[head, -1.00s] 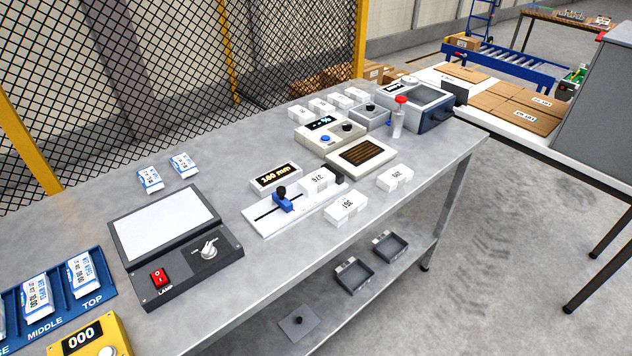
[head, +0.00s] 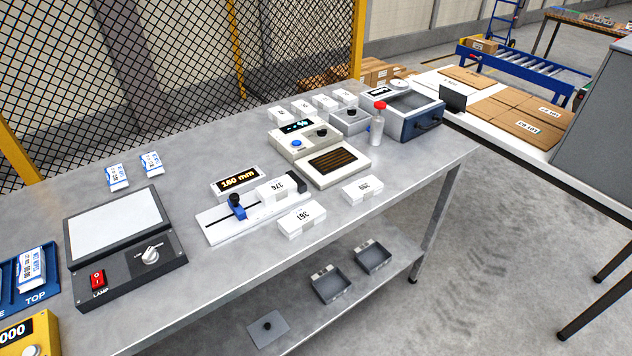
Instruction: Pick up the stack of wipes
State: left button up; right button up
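No gripper shows in the head view. Several white banded blocks that look like stacks of wipes are on the metal bench. One marked about 376 (head: 276,190) lies on the white sliding gauge (head: 217,226). One marked 361 (head: 301,221) lies in front of the gauge, and one marked about 369 (head: 362,190) lies further right. More white blocks (head: 323,103) stand in a row at the back. Blue-and-white packets lie behind the lamp box (head: 117,177) and in the blue tray (head: 38,266). I cannot tell which is the named stack.
A lamp box (head: 118,225) with a red switch stands at left, a yellow counter (head: 30,335) at its front. A beige device (head: 290,148), a red-capped bottle (head: 377,130) and a grey-blue machine (head: 410,120) stand at the far end. Bins (head: 330,288) sit on the lower shelf.

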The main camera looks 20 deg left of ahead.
aim_at(271, 192)
jog(key=i+l+u, duration=0.1)
jog(key=l+u, duration=0.2)
jog(key=u, duration=0.15)
jog(key=l+u, duration=0.45)
jog(key=i+l+u, duration=0.1)
jog(key=l+u, duration=0.15)
jog(key=u, duration=0.2)
